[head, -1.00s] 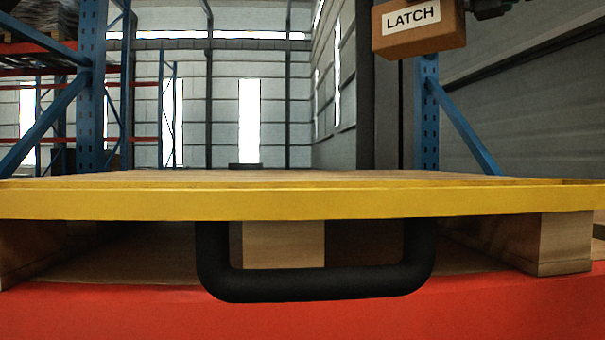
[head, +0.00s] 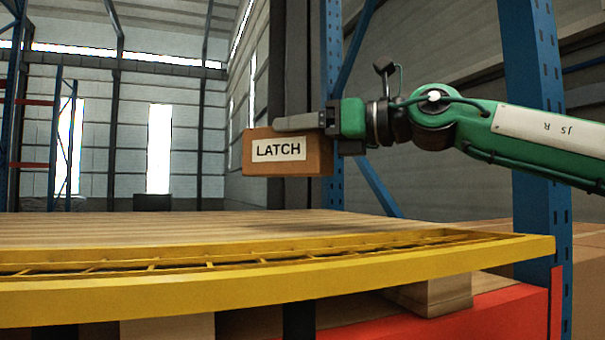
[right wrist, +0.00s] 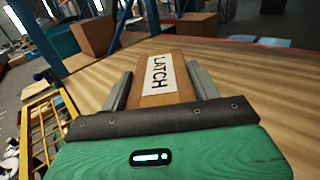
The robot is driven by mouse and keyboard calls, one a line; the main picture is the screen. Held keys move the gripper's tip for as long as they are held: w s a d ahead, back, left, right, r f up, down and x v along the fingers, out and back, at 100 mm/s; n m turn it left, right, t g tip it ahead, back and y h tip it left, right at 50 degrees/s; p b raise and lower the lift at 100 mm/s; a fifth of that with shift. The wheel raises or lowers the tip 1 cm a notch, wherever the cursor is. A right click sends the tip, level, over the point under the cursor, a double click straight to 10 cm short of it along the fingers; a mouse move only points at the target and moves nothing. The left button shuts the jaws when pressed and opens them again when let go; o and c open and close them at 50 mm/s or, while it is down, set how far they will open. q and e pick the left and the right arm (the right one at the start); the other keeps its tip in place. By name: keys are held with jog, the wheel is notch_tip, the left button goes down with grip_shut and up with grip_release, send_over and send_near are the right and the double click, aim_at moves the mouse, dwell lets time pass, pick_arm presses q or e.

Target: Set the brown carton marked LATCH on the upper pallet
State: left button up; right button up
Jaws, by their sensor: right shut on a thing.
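The brown carton (head: 270,165) with the white LATCH label is held upright and level by my right gripper (head: 297,123), whose fingers close on its sides. In the head view a gap shows between the carton's underside and the wooden deck of the upper pallet (head: 180,230). In the right wrist view the carton (right wrist: 182,95) sits between the two grey fingers (right wrist: 160,88), with the pallet's wooden deck (right wrist: 245,75) behind and below it. The deck shows bare in both views. My left gripper is out of view.
A yellow frame with a mesh strip (head: 300,288) runs along the pallet's front edge. A red beam (head: 440,325) lies below it. A blue rack upright (head: 538,120) stands at the right, behind my right arm. Other cartons (right wrist: 93,37) show beyond the pallet in the wrist view.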

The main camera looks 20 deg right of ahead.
aim_at(304, 156)
notch_tip(304, 156, down, 4)
jog(key=shift+f+p, duration=0.15)
jog(key=shift+p, duration=0.45)
notch_tip(304, 156, down, 3)
jog(key=shift+p, duration=0.75)
jog(key=shift+f, duration=0.6)
jog(key=o, duration=1.1)
jog(key=shift+o, duration=0.2)
